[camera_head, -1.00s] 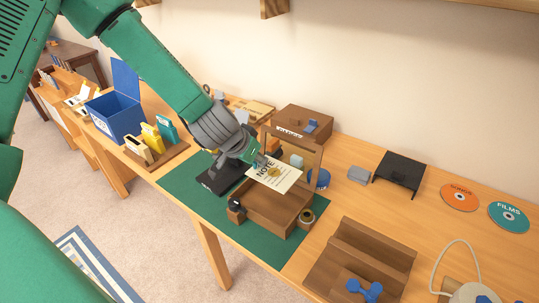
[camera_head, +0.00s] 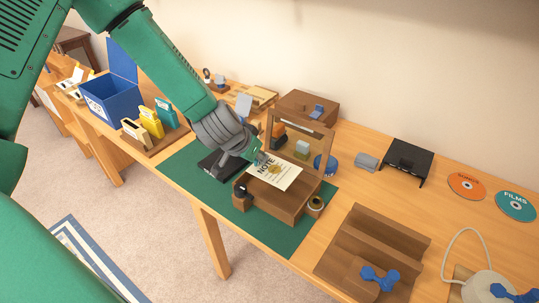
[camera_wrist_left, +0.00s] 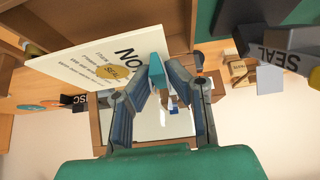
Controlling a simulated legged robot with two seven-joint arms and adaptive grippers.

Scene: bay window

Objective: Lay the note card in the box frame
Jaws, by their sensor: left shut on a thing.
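The note card (camera_head: 270,176) is cream with the word NOTE and a gold seal. My left gripper (camera_head: 259,160) is shut on the card's edge and holds it over the box frame. The box frame (camera_head: 285,208) is a brown wooden box on a green mat, its glazed lid (camera_head: 327,150) standing open behind the card. The card hides most of the box's inside; I cannot tell whether it touches the rim. The left wrist view shows the card (camera_wrist_left: 88,50) tilted beside my left gripper's fingers (camera_wrist_left: 172,92), with a teal piece between them. My right gripper is not in view.
A stepped brown stand (camera_head: 372,250) is at right. The green mat (camera_head: 290,240) is bare in front.

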